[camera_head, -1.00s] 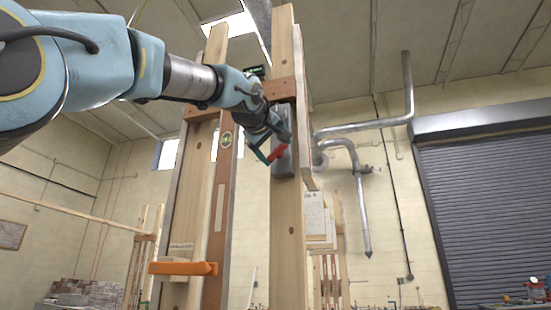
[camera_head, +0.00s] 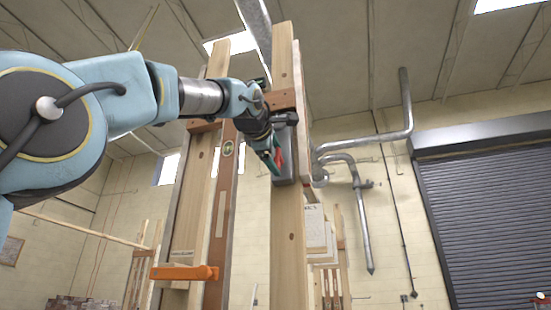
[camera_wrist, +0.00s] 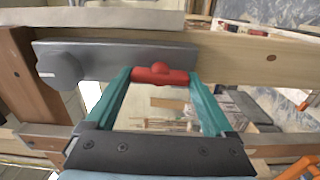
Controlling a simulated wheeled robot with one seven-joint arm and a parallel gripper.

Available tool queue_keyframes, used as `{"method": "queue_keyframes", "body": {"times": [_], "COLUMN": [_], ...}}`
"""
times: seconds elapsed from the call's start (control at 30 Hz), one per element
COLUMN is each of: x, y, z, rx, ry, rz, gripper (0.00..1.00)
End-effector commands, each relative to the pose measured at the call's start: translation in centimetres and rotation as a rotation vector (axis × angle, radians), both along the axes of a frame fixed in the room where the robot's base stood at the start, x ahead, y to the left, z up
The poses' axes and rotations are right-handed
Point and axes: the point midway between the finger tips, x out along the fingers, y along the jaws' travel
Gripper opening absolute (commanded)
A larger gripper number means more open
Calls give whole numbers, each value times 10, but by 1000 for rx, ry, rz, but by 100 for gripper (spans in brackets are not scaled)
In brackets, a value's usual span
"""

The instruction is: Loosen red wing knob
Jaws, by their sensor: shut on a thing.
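The red wing knob (camera_wrist: 160,73) sits on a grey metal bracket (camera_wrist: 100,58) on a wooden post (camera_wrist: 235,57). In the wrist view the two teal fingers of my gripper (camera_wrist: 161,78) stand at either end of the knob's wings and are shut on it. In the head view the knob (camera_head: 279,160) shows as a steep red strip at my gripper (camera_head: 275,159), against the bracket (camera_head: 287,165) high on the post (camera_head: 287,225). My fingers and wrist hide part of the knob and bracket there.
A second grey round knob (camera_wrist: 60,68) sits at the bracket's left end in the wrist view. An orange clamp (camera_head: 184,272) crosses the left post. A level (camera_head: 222,205) stands upright between the posts. A roller shutter (camera_head: 490,210) is at the right.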

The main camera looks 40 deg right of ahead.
Motion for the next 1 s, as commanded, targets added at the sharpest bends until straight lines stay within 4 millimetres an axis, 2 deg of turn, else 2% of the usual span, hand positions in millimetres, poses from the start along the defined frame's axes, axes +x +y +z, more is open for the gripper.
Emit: {"method": "queue_keyframes", "body": {"times": [0.63,0.67,0.77,1.0], "x": [1,0,0,0], "y": [0,0,0,0], "z": [-1,-1,-1,-1], "rx": [-28,-27,-27,-27], "ry": [47,47,47,44], "rz": [1,0,0,0], "gripper": [32,89,100,100]}}
